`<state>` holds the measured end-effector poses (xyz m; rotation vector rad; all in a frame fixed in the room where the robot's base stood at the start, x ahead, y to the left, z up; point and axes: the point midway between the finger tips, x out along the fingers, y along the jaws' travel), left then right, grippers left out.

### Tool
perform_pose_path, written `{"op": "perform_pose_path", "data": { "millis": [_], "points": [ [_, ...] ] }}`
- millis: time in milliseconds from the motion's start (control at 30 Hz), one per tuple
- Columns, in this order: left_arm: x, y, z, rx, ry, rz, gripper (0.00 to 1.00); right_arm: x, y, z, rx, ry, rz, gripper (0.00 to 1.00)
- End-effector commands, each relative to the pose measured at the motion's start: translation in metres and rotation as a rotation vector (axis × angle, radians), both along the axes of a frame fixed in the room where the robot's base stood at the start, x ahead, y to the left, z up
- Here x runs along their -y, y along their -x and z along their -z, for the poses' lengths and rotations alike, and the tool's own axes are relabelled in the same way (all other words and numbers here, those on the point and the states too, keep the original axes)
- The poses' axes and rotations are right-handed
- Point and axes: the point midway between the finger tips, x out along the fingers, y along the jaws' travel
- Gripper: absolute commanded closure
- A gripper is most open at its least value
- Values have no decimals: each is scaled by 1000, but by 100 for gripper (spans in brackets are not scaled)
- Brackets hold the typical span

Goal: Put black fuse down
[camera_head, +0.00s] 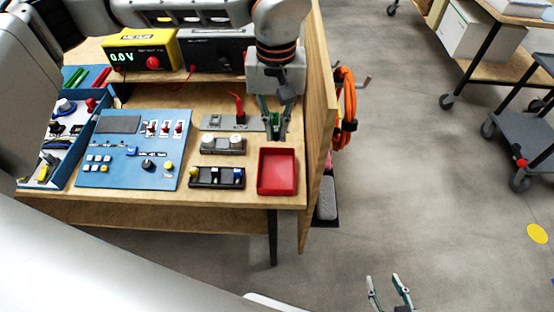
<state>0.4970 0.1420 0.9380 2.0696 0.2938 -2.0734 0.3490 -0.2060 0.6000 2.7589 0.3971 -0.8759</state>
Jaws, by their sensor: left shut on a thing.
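My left gripper (273,134) points down just behind the red tray (278,172), at the right end of the workbench. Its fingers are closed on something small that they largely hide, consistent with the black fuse. The tray looks empty. A black holder (217,177) with several small coloured parts lies left of the tray. A grey block with round white tops (222,144) sits behind that holder. My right gripper (388,294) is open and empty at the bottom edge, over the floor and away from the bench.
A blue control panel (130,148) and a blue bin of parts (66,140) fill the bench's left side. A yellow meter (141,52) reading 0.0 V stands behind. A wooden side panel (319,130) with an orange cable (346,110) bounds the right.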

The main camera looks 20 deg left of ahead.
Motion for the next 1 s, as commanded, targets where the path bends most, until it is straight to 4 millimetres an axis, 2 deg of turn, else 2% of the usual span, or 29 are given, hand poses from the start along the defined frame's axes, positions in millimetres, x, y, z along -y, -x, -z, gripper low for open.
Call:
{"op": "perform_pose_path", "data": {
  "millis": [33,100,300,533,800,1000],
  "points": [
    [0,1,16,-6,0,1,100,0,-2,0,4,1,1,60],
    [0,1,32,-5,0,1,100,1,-5,-2,10,2,1,60],
    [0,0,65,-1,0,0,100,3,-10,-2,20,7,2,60],
    [0,0,78,1,1,0,100,3,-13,-3,25,8,2,60],
    [0,0,114,-1,0,1,100,3,-11,2,19,11,1,60],
    [0,0,114,2,0,1,100,3,-10,2,19,11,0,60]
  ]
}}
